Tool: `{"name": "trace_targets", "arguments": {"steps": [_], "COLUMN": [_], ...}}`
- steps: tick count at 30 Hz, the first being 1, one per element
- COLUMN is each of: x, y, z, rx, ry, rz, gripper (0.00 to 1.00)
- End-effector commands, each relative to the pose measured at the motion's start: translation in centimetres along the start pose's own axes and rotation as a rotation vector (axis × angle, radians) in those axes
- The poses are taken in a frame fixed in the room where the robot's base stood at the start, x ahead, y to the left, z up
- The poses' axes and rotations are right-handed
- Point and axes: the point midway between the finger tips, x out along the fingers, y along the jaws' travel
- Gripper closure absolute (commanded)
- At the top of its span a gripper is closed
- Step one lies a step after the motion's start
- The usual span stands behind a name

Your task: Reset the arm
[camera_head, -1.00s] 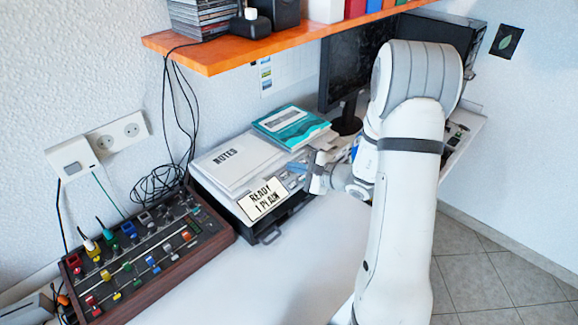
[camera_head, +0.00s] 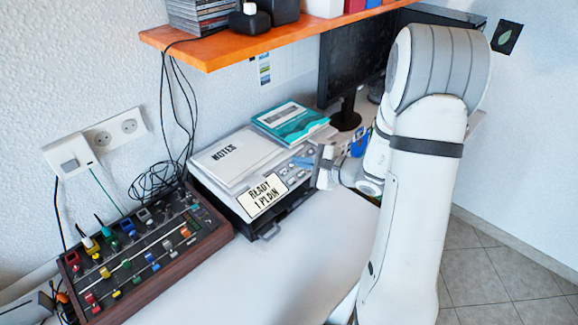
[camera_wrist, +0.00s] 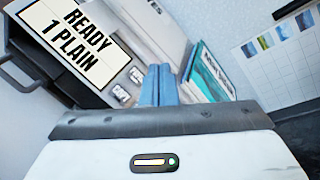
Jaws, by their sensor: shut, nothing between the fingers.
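My gripper (camera_head: 322,165) is at the front right of the printer (camera_head: 232,196), and looks apart from it. In the wrist view my gripper (camera_wrist: 158,84) shows two blue-grey fingers pressed together with nothing between them. The printer has a label reading "READY 1 PLAIN" (camera_head: 263,194), which also shows in the wrist view (camera_wrist: 80,40). My white arm stands on the right of the head view and hides part of the desk.
A notes pad (camera_head: 236,158) and a teal book (camera_head: 290,122) lie on the printer. A mixer with coloured knobs (camera_head: 140,252) is at left. An orange shelf (camera_head: 225,52) hangs above. A monitor (camera_head: 345,75) stands behind. The white desk front (camera_head: 270,275) is clear.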

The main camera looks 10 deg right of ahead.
Motion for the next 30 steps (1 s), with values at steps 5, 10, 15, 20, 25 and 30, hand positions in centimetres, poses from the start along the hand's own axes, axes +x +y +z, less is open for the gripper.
{"name": "trace_targets", "arguments": {"steps": [5,10,15,20,25,30], "x": [0.5,0.5,0.4,-0.1,-0.8,-1.1], "y": [1.4,1.4,1.1,-0.2,-2.2,-2.2], "z": [-1.1,-1.2,-1.0,0.1,1.8,5.3], "rx": [0.0,0.0,0.0,0.0,0.0,-0.065], "ry": [0.0,0.001,0.001,0.001,0.0,-0.053], "rz": [0.0,-0.001,-0.001,-0.001,-0.001,0.08], "gripper": [1.0,1.0,1.0,1.0,1.0,1.0]}}
